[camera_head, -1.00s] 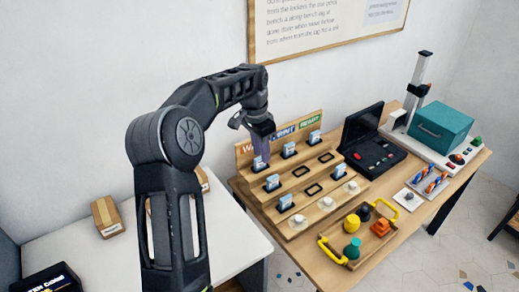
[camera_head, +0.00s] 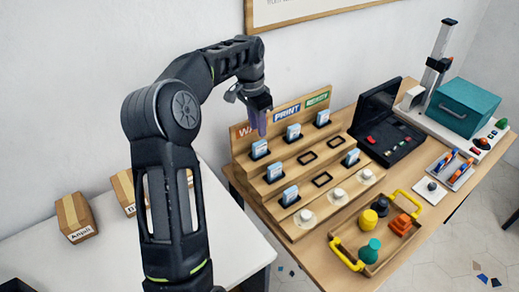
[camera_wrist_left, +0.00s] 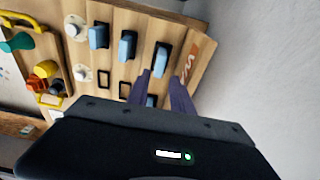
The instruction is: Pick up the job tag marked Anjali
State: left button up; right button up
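Several blue-and-white job tags stand in slots on a stepped wooden rack (camera_head: 262,207). The top step holds a left tag (camera_head: 260,149), a middle tag (camera_head: 293,132) and a right tag (camera_head: 322,117). Lower steps hold a tag (camera_head: 274,172), another (camera_head: 290,195) and one at the right (camera_head: 351,157). Their names are too small to read. My left gripper (camera_head: 262,130) is just above the top-left tag in the head view. In the left wrist view its fingers (camera_wrist_left: 161,76) are apart, near the top-left tag (camera_wrist_left: 162,58), with nothing held. My right gripper is out of view.
A cardboard box labelled Anjali (camera_head: 76,216) stands on the white table (camera_head: 215,235) at left. A yellow-handled tray (camera_head: 385,255) with coloured knobbed pieces lies before the rack. An open black case (camera_head: 385,125) and a teal box (camera_head: 463,105) stand to its right.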

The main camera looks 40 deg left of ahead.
aim_at(259, 142)
pick_arm(q)
jog(key=shift+w+f, duration=0.15)
jog(key=shift+f, duration=1.15)
jog(key=shift+f, duration=0.1)
notch_tip(259, 142, down, 5)
jog(key=shift+w+d+f+p, duration=0.1)
jog(key=shift+w+p, duration=0.05)
jog(key=shift+p, duration=0.65)
jog(key=shift+c, duration=0.5)
grip_shut()
